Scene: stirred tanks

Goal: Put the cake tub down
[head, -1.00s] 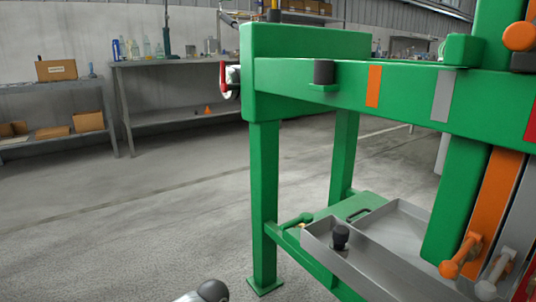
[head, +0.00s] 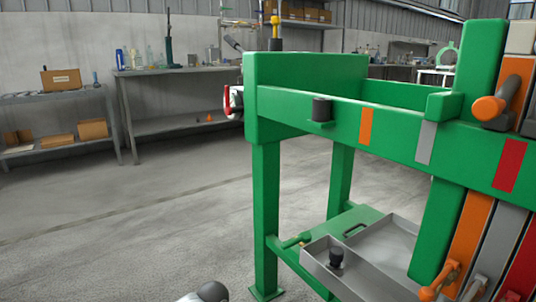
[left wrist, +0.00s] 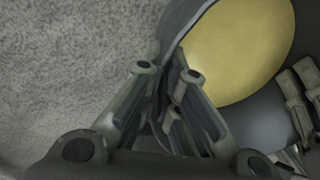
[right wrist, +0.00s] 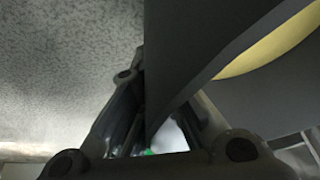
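The cake tub is a dark grey vessel with a flat yellow cake inside. Its wall shows in the right wrist view (right wrist: 185,50), with a sliver of the cake (right wrist: 275,45) to the right. In the left wrist view the round cake (left wrist: 240,50) shows inside the tub's grey wall (left wrist: 184,22). My left gripper (left wrist: 168,72) has its fingers on both sides of the tub's edge, closed on it. My right gripper (right wrist: 158,90) also has the wall between its fingers; one finger is largely hidden.
A green frame (head: 265,200) with coloured stripes and levers (head: 488,108) stands at the right. A grey metal tray (head: 395,240) lies low inside it. A bench (head: 170,72) and a shelf with boxes (head: 60,92) stand along the back wall. Open floor (head: 130,225) lies at the left.

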